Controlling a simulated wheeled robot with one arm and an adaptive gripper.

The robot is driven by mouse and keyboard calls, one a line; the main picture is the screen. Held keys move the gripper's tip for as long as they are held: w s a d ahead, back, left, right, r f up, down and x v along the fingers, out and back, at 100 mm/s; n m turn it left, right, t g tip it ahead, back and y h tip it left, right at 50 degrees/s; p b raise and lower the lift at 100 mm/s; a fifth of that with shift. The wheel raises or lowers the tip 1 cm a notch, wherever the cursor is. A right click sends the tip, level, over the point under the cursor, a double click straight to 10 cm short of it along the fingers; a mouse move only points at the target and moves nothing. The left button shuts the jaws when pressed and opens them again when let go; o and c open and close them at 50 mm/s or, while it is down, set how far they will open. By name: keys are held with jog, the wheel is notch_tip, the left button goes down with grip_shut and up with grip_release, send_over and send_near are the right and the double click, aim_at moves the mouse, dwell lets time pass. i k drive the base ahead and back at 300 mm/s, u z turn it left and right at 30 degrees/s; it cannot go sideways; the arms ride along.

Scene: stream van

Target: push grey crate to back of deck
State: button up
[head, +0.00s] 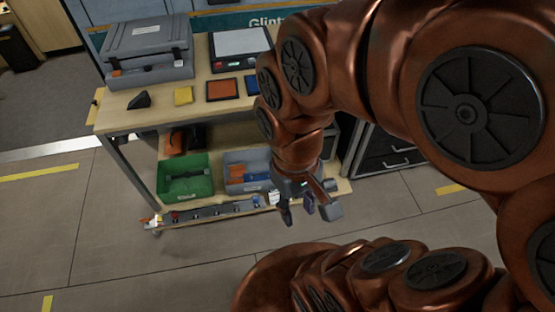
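A grey crate (238,187) sits on the lower deck (341,190) of a wooden-shelved cart, right of a green crate. It holds an orange item and other small things. Its right part is hidden behind my arm and gripper. My gripper (308,211) points down at the front right of the grey crate, near the deck's front edge. Its fingers are spread apart, with nothing seen between them. I cannot tell whether it touches the crate.
The green crate (184,194) holds a dark tool. A dark strip with several knobs (215,211) runs along the deck's front edge. The upper shelf (130,119) above carries a grey case (148,47) and small coloured items. Open floor (110,240) lies in front and left.

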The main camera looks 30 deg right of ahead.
aim_at(256, 160)
jog(key=u, duration=3.75)
jog(key=k, duration=1.4)
jog(key=z, duration=1.4)
